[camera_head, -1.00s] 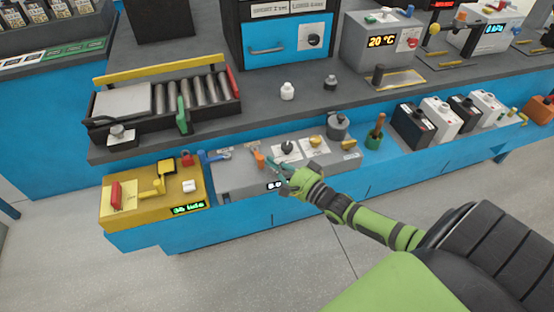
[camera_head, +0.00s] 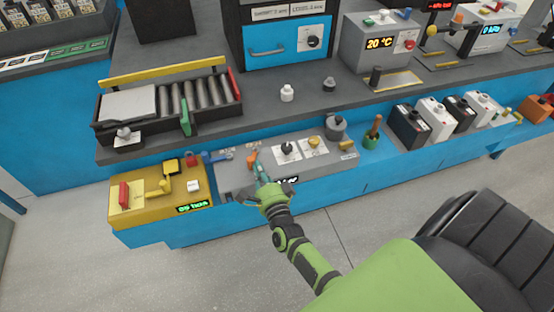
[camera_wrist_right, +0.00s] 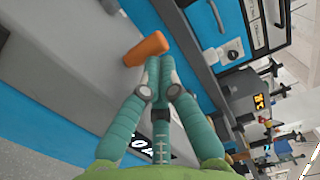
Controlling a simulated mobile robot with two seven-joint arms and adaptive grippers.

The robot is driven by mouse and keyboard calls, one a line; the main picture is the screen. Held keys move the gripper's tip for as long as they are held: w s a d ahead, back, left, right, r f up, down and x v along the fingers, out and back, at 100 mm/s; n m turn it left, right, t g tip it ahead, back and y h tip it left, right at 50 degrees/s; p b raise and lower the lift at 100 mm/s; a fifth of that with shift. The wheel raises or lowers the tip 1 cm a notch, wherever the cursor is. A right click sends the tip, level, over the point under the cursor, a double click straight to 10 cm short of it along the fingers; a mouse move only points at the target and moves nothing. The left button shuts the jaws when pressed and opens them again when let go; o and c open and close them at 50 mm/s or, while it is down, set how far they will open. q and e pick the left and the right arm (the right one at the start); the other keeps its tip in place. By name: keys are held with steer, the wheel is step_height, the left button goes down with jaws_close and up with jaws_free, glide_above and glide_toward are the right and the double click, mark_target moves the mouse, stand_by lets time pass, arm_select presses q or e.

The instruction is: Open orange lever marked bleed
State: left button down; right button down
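The orange lever (camera_head: 252,160) stands on the grey panel (camera_head: 230,178) of the low front bench. It also shows in the right wrist view (camera_wrist_right: 147,49), as an orange bar just left of my fingertips. Its marking is not readable. My right gripper (camera_head: 261,170) has its teal fingers close together right beside the lever. In the right wrist view the gripper (camera_wrist_right: 159,68) looks shut with nothing between its tips. The tips are at or very near the lever's right end; I cannot tell whether they touch. My left gripper is not in view.
A blue lever (camera_head: 219,157) lies left of the orange one. Black (camera_head: 287,149) and yellow (camera_head: 314,142) knobs sit to the right. A yellow unit (camera_head: 140,223) with a green readout stands at the left. The floor in front is clear.

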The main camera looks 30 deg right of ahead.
steer(key=shift+w+a+b, duration=0.3)
steer(key=shift+w+a, duration=0.35)
steer(key=shift+a, duration=0.35)
steer(key=shift+f, duration=0.1)
